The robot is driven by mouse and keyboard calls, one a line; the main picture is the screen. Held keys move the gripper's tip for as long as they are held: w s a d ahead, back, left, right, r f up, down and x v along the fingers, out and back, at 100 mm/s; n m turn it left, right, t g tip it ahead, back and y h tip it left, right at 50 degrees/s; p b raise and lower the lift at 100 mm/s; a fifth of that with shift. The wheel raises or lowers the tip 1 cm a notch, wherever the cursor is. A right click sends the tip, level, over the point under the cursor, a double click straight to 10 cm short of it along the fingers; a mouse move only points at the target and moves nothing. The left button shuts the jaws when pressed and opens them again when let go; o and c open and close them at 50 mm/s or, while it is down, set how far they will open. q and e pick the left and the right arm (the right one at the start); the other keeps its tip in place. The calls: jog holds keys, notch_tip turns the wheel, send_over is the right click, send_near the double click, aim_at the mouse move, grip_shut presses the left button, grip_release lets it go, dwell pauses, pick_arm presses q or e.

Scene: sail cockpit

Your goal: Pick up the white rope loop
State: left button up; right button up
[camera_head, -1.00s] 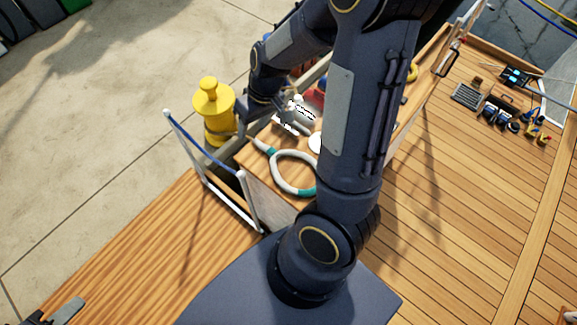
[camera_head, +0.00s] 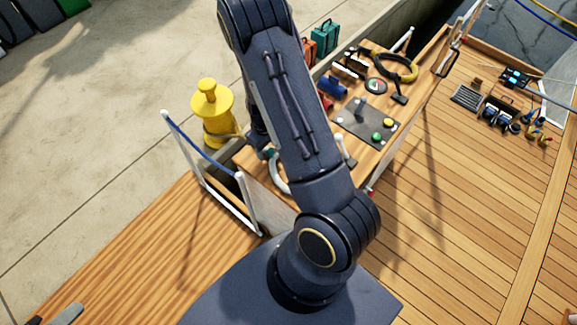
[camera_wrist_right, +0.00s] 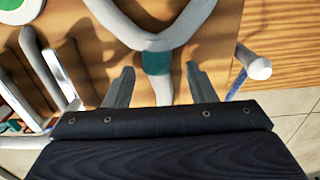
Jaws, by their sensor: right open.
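The white rope loop (camera_head: 276,177) lies on the wooden bench top, mostly hidden behind my right arm in the head view. In the right wrist view the loop (camera_wrist_right: 187,28) shows large, with a teal band (camera_wrist_right: 157,62) where its two sides meet and a white tail below it. My right gripper (camera_wrist_right: 160,82) is open, one finger on each side of the band and tail, with gaps to both. In the head view its fingers are hidden by the arm. Grey finger-like parts, seemingly my left gripper (camera_head: 58,315), show at the bottom left, cut off by the edge.
A yellow bollard (camera_head: 212,115) stands left of the bench. A white rail (camera_head: 246,200) with a blue line is near the loop. A control panel (camera_head: 356,126) with coloured buttons, a blue roll (camera_head: 334,87) and a yellow-black ring (camera_head: 402,66) lie farther along the bench.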

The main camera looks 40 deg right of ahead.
jog(key=shift+f, duration=0.35)
jog(key=shift+c, duration=0.4)
grip_shut()
